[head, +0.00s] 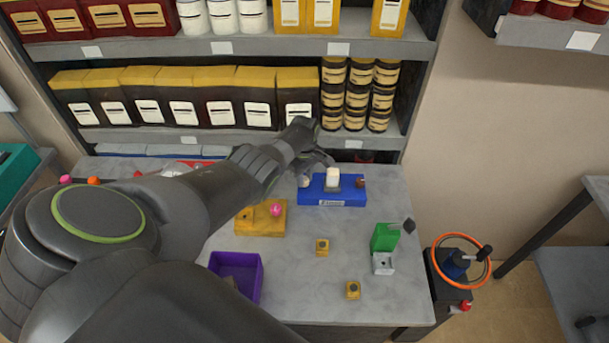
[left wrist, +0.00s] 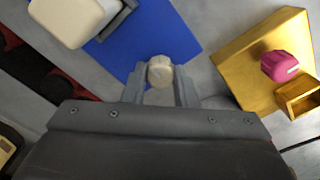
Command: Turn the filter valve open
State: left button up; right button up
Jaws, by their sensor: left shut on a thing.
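A blue base (head: 345,201) stands towards the back of the grey table and carries a white block-like part (head: 333,178). A beige round knob (head: 304,181) is at its left end and a dark brown knob (head: 360,182) at its right end. My left gripper (head: 310,170) reaches down to the beige knob from above. In the left wrist view, the left gripper (left wrist: 160,82) has its two fingers on either side of the beige knob (left wrist: 160,70), shut on it. A pale line marks the knob's face. My right gripper is not in view.
A yellow block (head: 248,222) with a pink knob (head: 276,209) stands left of the blue base. A purple open box (head: 258,280), small yellow blocks (head: 322,247) and a green device (head: 384,238) are nearer. An orange-rimmed wheel (head: 484,270) is right of the table.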

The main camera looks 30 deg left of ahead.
aim_at(305, 178)
pick_arm(q)
jog(key=shift+w+r+n, duration=0.1)
jog(key=shift+n, duration=0.4)
jog(key=o, duration=1)
jog(key=shift+r, duration=1.15)
notch_tip(305, 178, up, 15)
jog(key=shift+r+b, duration=0.1)
jog(key=shift+b, duration=0.95)
